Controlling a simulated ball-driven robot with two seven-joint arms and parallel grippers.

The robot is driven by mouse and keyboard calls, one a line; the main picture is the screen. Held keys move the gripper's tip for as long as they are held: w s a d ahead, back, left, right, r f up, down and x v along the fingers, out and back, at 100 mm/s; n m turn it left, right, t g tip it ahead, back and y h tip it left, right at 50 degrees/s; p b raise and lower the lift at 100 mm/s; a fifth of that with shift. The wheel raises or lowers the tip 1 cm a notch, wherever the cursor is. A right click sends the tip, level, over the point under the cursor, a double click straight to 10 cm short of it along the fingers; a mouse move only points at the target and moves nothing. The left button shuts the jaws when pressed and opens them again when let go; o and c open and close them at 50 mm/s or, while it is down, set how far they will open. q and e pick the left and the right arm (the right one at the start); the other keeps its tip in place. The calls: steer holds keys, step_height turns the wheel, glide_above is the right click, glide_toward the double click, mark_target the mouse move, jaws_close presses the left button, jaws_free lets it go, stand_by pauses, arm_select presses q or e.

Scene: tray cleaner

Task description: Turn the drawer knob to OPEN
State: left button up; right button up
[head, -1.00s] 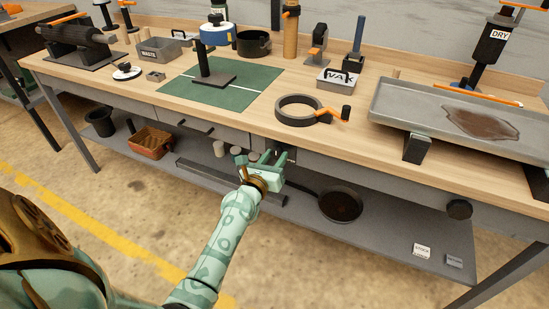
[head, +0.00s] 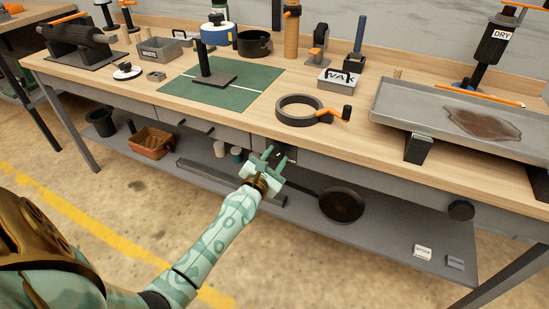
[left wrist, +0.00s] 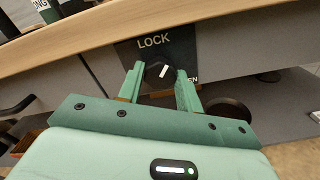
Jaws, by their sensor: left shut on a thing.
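The dark drawer knob (left wrist: 158,71) sits on a black plate (left wrist: 184,47) on the bench front. White "LOCK" shows at the plate's top, and the end of a word, "EN", at its lower right. The knob's white mark slants up to the right, between the two labels. My left gripper (left wrist: 160,82) is shut on the knob, one finger on each side. In the head view my left gripper (head: 270,157) is at the bench front and hides the knob. My right gripper is not in view.
The drawer handle (head: 195,128) is left of my gripper. Below is a grey shelf (head: 400,225) with a dark pan (head: 341,204) and a brown basket (head: 151,142). A grey tray (head: 390,100) stands on the bench top at right. The floor in front is clear.

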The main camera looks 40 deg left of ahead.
arm_select(q)
steer(key=shift+r+m, duration=0.1)
steer(key=shift+m, duration=0.9)
steer(key=shift+m+p, duration=0.55)
steer(key=shift+m, duration=0.35)
steer(key=m+p, duration=0.1)
steer(key=m, duration=0.1)
steer(key=shift+m, duration=0.3)
steer(key=shift+m+p, duration=0.5)
steer(key=shift+m, duration=0.9)
steer(key=shift+m+p, duration=0.3)
steer(key=shift+m, duration=0.3)
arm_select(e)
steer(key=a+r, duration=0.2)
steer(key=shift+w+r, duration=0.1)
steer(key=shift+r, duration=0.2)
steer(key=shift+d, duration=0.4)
